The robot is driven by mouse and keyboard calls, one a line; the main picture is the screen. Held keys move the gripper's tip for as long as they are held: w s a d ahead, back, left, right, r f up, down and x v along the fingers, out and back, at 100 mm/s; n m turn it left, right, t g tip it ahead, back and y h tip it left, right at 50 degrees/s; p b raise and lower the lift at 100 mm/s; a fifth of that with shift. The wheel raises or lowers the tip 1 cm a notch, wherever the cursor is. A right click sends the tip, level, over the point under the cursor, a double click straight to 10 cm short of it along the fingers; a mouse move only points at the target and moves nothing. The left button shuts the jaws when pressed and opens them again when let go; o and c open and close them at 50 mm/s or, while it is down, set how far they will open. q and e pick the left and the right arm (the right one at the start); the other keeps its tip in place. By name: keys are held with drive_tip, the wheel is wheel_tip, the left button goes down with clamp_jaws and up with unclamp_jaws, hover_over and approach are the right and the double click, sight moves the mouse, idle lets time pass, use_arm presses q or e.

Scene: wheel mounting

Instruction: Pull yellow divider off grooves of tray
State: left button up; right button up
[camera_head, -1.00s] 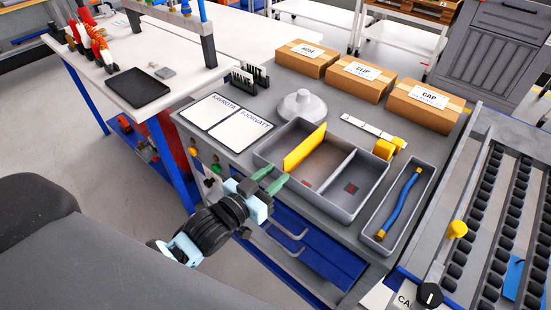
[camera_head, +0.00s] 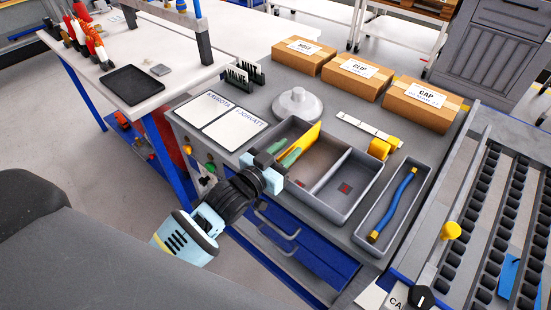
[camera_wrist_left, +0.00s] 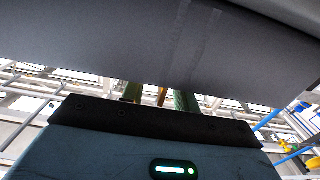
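The yellow divider (camera_head: 304,143) stands upright in the left part of the grey tray (camera_head: 335,212), running across it. My left gripper (camera_head: 286,151) is over the near left wall of the tray, its green fingers reaching in toward the divider's near end. In the left wrist view the two green fingers (camera_wrist_left: 159,96) are apart, with a narrow yellow-orange strip, likely the divider (camera_wrist_left: 162,95), between them and gaps at both sides. My right gripper is not in view.
A fixed grey partition (camera_head: 328,172) splits the tray. A narrow bin with a blue hose (camera_head: 394,205) stands to its right. A white round part (camera_head: 298,104) and a yellow part (camera_head: 381,148) lie behind. Cardboard boxes (camera_head: 358,79) line the back.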

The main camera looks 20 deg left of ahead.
use_arm(q)
drive_tip(key=shift+x, duration=0.95)
drive_tip(key=c, duration=0.6)
clamp_jaws()
